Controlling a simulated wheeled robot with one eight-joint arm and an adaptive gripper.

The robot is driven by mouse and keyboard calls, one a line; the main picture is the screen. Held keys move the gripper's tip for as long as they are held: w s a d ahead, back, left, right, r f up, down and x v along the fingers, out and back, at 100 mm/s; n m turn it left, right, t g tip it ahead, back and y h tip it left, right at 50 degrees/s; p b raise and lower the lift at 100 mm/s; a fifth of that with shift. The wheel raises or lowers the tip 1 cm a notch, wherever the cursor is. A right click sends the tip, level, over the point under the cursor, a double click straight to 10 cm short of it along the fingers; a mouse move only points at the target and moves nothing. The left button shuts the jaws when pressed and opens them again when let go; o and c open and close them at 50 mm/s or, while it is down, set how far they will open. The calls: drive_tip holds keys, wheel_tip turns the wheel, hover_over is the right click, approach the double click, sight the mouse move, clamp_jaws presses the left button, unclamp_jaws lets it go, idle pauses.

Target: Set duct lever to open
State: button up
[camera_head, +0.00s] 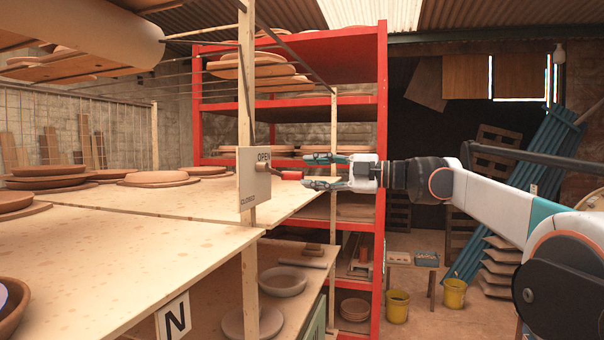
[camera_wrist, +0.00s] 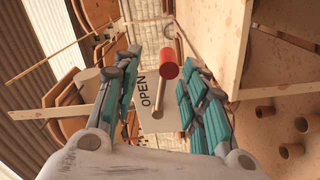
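The duct lever has a red cylindrical grip (camera_head: 292,175) that sticks out from a pale plate (camera_head: 247,188). The plate reads OPEN near its top and CLOSED at its lower left. My gripper (camera_head: 305,171) is open, just right of the red grip, with its teal fingers pointing at the plate. In the wrist view the red grip (camera_wrist: 169,69) shows between the spread fingers, with clear gaps on both sides. A wooden peg (camera_wrist: 186,117) and the word OPEN on the plate (camera_wrist: 157,118) show beyond. I cannot tell exactly which mark the lever points to.
The plate is fixed by a wooden post (camera_head: 247,80) at the corner of a pale worktable (camera_head: 130,255). Clay plates (camera_head: 158,178) lie on the table. Yellow buckets (camera_head: 397,306) stand on the floor at the right.

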drive_tip(key=v, duration=0.8)
drive_tip(key=shift+r, duration=0.1)
